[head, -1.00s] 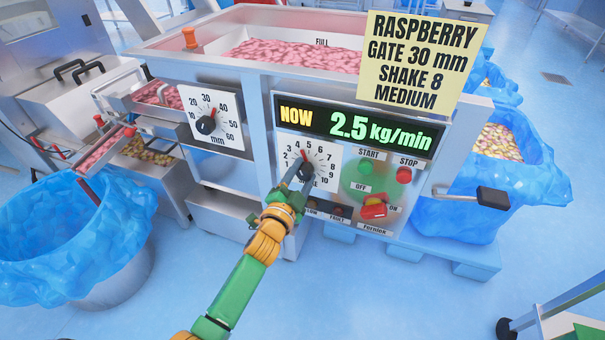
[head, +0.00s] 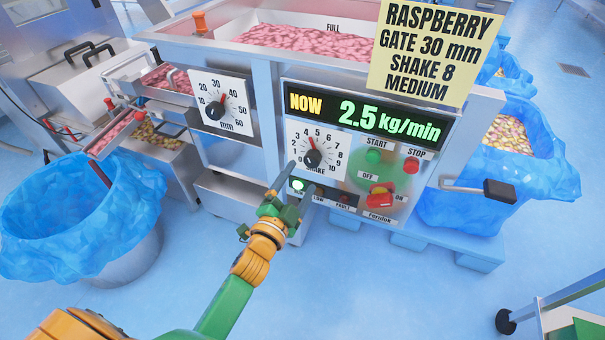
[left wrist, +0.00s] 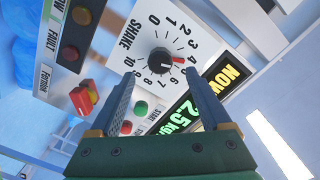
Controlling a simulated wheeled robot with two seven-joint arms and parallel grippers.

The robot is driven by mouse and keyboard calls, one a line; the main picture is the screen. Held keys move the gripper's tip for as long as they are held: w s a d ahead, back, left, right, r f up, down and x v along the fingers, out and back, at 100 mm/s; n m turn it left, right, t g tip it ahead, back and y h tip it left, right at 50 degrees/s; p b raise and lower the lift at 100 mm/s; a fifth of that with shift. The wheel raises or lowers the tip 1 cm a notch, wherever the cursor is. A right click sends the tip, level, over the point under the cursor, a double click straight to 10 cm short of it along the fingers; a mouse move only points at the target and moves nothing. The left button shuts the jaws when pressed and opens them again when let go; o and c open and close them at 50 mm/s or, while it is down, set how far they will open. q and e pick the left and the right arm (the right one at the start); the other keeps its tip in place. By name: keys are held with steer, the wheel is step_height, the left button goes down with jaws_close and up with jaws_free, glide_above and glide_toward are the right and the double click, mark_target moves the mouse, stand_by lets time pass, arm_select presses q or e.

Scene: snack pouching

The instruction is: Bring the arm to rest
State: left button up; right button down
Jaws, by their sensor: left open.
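My left gripper (head: 299,178) is open and empty in the head view, in front of the panel just below the shake dial. In the left wrist view, its two fingers (left wrist: 157,72) stand apart, with the shake knob (left wrist: 160,61) beyond them. The black shake knob (head: 312,158) is clear of the fingers, its red pointer at about 4. The left arm (head: 228,303) reaches up from the bottom left. My right gripper is not in view.
The display (head: 367,118) reads 2.5 kg/min. Beside the arm are a blue-lined bin (head: 80,215) at left and another (head: 480,180) at right. Floor is open below.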

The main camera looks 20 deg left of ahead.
arm_select(q)
steer(key=s+f+n+g, duration=0.2)
steer(key=s+f+g, duration=0.3)
steer(key=f, duration=0.9)
steer(key=s+f+n+g, duration=0.2)
steer(key=s+f+g, duration=0.35)
steer(key=f, duration=0.75)
steer(key=s+a+f+n+g, duration=0.1)
steer(key=s+f, duration=0.3)
steer(key=s, duration=0.2)
steer(key=s+f+n+g, duration=0.1)
steer(key=s+f, duration=0.3)
steer(key=s, duration=0.3)
steer(key=s+a+f+n+g+y, duration=0.1)
steer(key=s+f+g, duration=0.1)
steer(key=s, duration=0.5)
steer(key=s+a+f+n+g, duration=0.1)
steer(key=s+f+g, duration=0.15)
steer(key=s, duration=0.55)
step_height(320, 180, up, 16)
steer(key=p, duration=1.5)
steer(key=shift+w+f+p, duration=0.2)
steer(key=shift+f+p, duration=0.05)
steer(key=shift+p, duration=0.15)
